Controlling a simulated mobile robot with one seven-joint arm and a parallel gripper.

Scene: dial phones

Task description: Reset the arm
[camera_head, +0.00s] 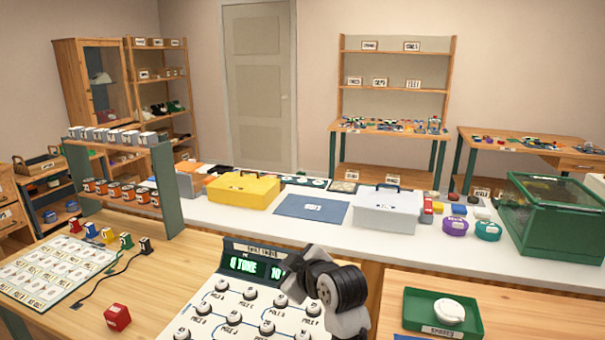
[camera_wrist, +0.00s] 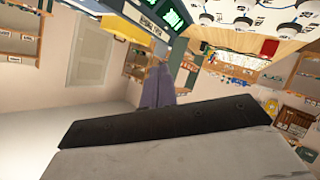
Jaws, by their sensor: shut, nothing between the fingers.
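My gripper (camera_wrist: 158,75) shows in the wrist view as two grey-purple fingers pressed together, with nothing between them. In the head view my arm's grey and black wrist is raised over the right side of a panel with several round knobs (camera_head: 251,294). The panel's green display (camera_head: 257,267) reads "Q TONE" and "10", and my wrist partly covers the area beside it. The wrist view is strongly tilted and shows the panel's knobs (camera_wrist: 243,22) at the top. My fingers appear apart from the panel, though the exact gap is hard to judge.
A red box (camera_head: 117,317) and a card sheet (camera_head: 52,270) lie left of the panel. A green tray (camera_head: 415,310) with a white item is at right.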

